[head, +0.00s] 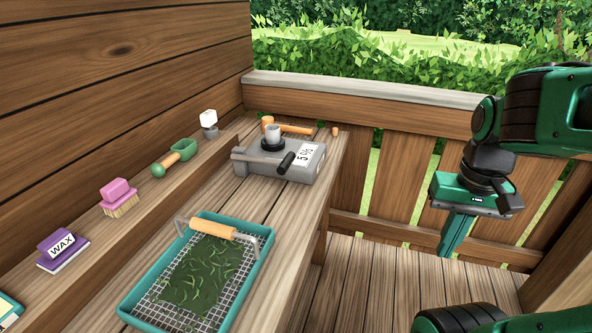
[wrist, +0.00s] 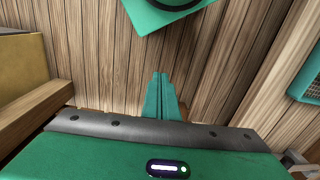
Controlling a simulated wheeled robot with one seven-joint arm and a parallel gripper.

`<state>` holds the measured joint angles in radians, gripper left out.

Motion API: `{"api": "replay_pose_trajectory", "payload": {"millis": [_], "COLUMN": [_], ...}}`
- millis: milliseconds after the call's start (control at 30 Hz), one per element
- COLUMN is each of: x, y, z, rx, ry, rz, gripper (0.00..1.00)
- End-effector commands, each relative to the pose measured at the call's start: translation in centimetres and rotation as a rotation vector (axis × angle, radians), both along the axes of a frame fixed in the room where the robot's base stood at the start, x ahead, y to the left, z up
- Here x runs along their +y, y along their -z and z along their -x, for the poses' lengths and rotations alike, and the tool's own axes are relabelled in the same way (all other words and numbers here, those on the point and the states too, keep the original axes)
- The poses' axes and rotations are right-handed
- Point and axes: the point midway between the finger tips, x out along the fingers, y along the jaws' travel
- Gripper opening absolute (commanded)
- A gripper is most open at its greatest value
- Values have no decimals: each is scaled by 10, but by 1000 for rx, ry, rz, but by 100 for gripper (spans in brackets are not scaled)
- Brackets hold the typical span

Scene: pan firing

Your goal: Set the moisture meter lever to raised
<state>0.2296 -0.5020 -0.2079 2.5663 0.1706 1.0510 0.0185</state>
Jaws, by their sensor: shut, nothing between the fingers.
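The moisture meter (head: 312,160) is a grey box with a "5%" label and a small cup on top. It stands towards the far end of the wooden bench. Its lever (head: 262,160) is a grey bar with a black grip (head: 286,163); it lies low, almost level, along the near side of the box. My gripper (head: 447,254) hangs to the right of the bench over the deck, well apart from the meter, pointing down. Its green fingers are together and empty; they also show in the wrist view (wrist: 160,76). The meter is not in the wrist view.
A teal mesh tray (head: 258,292) with green leaves and an orange-handled bar stands on the near bench. A wall shelf holds a wax block (head: 62,250), a pink brush (head: 118,198) and a green scoop (head: 176,158). A wooden mallet (head: 294,128) lies behind the meter.

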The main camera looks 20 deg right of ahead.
Motion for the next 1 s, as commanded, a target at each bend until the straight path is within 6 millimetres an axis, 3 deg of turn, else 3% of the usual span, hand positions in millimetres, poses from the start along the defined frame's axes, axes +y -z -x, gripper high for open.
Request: {"api": "replay_pose_trajectory", "payload": {"millis": [167,367,533,700,833,1000], "x": [8,28,55,83,97,105], "y": [7,27,44,47,40,27], "z": [-48,-134,-204,-265,-300,-325], "rx": [-37,-104,-114,-46,50,161], "ry": [151,459,759,1072,1270,1426], "rz": [-15,-144,-354,-631,-831,-1002], "gripper": [0,0,0,0,0,0]}}
